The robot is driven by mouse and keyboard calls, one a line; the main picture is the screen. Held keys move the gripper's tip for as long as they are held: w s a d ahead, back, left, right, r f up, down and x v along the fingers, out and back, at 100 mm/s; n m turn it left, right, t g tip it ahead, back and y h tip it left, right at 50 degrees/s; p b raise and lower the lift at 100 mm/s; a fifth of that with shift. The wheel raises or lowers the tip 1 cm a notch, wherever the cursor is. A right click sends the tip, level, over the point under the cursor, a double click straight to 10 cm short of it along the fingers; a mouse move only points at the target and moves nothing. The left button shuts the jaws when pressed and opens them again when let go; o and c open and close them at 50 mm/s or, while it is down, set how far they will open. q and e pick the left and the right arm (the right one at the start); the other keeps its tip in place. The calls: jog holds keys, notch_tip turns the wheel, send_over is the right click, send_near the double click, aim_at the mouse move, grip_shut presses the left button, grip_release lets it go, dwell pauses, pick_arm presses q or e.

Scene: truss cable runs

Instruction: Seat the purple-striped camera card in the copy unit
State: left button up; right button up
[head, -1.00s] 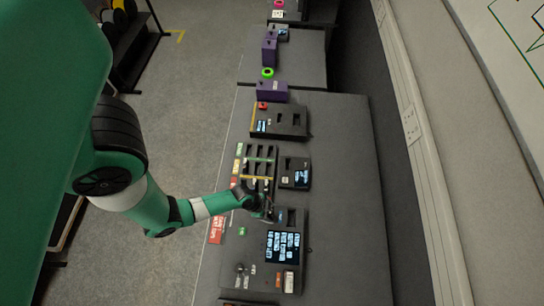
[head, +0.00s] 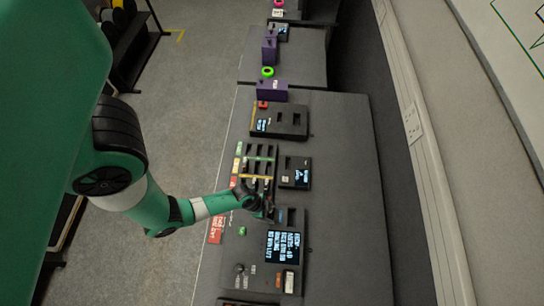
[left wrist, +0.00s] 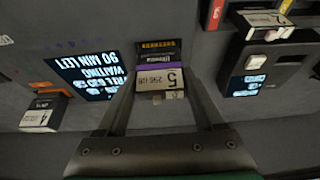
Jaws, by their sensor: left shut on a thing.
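My left gripper (head: 266,208) is over the upper end of the large dark copy unit (head: 262,262), next to its slots (head: 288,215). In the left wrist view its fingers (left wrist: 160,85) are shut on the camera card (left wrist: 160,80), which has a pale "256GB" label marked 5 and a purple stripe. The card's far end points at the unit's dark face; I cannot tell how far it is in a slot. The unit's lit screen (head: 283,247) also shows in the left wrist view (left wrist: 88,75), reading "waiting" and "90 min left". My right gripper is not in view.
A slotted card rack (head: 258,165) and a smaller unit with a screen (head: 295,173) stand just above the gripper in the head view. Another pale-labelled card (left wrist: 42,113) sits at the left in the wrist view. The bench's right side (head: 345,200) is clear.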

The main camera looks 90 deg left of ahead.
pick_arm(q)
jog(key=shift+f+b, duration=1)
jog(key=shift+f, duration=0.15)
dwell(1.3)
jog(key=o, duration=1.4)
notch_tip(320, 180, up, 8)
jog(key=p, duration=0.7)
jog(key=shift+f, duration=0.25)
